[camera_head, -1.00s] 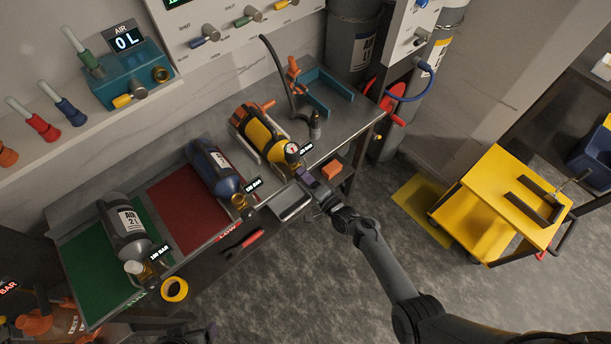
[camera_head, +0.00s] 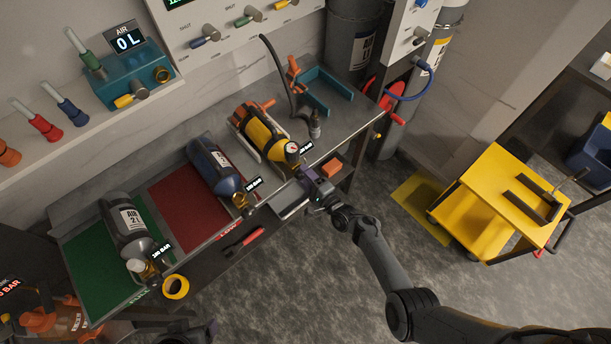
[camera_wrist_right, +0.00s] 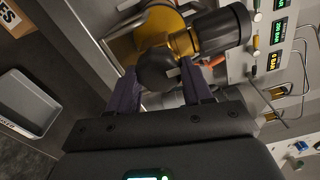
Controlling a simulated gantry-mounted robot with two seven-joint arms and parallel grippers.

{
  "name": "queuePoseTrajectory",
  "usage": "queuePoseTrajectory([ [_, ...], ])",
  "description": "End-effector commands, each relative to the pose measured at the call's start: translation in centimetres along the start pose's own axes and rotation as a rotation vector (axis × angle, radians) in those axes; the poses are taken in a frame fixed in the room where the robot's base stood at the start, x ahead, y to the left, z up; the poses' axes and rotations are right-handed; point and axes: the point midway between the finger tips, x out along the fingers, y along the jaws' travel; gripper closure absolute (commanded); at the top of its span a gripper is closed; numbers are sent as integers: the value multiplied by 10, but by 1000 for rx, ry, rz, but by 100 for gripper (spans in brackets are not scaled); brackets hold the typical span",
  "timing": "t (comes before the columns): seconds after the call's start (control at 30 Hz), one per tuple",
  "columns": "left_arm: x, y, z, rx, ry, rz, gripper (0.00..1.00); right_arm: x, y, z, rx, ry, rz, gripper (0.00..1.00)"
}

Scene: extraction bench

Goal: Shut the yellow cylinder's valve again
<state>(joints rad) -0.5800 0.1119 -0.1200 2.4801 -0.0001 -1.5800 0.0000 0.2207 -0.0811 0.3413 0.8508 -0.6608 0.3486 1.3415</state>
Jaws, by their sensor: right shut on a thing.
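The yellow cylinder (camera_head: 263,137) lies in a cradle at the right part of the bench, its gauge (camera_head: 292,148) toward the front edge. My right gripper (camera_head: 304,174) is at the cylinder's valve end. In the right wrist view its two purple fingers (camera_wrist_right: 160,88) are shut on the dark round valve knob (camera_wrist_right: 158,68), one on each side. The yellow body and brass valve part (camera_wrist_right: 184,43) show just beyond.
A blue cylinder (camera_head: 212,165) and a grey cylinder (camera_head: 128,228) lie to the left on the bench. A hose with a dark fitting (camera_head: 314,128) stands behind the yellow cylinder. An orange block (camera_head: 332,168) is close right of the gripper. Floor in front is clear.

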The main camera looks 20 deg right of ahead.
Motion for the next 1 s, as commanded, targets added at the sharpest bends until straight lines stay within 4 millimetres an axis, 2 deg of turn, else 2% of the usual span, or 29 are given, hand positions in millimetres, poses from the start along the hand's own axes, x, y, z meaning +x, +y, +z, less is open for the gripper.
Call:
queuePoseTrajectory([
  [0.2, 0, 0, 0, 0, 0, 0, 24, 0, 0, 0, 2, 0, 0, 81],
  [0.23, 0, 0, 0, 0, 0, 0, 24, 0, 0, 0, 2, 0, 0, 47],
  [0.4, 0, -1, 0, 4, -1, -3, 24, 0, 0, 0, 1, 0, 0, 24],
  [0.77, -1, -3, 0, 13, -2, -10, 24, -5, 0, 0, 0, 1, 1, 24],
  [0.87, -4, -3, -1, 12, -2, -10, 24, -14, 0, 0, 0, 2, 1, 24],
  [1.0, -10, -3, -2, 11, -2, -9, 24, -36, 0, 0, 0, 1, 2, 24],
])
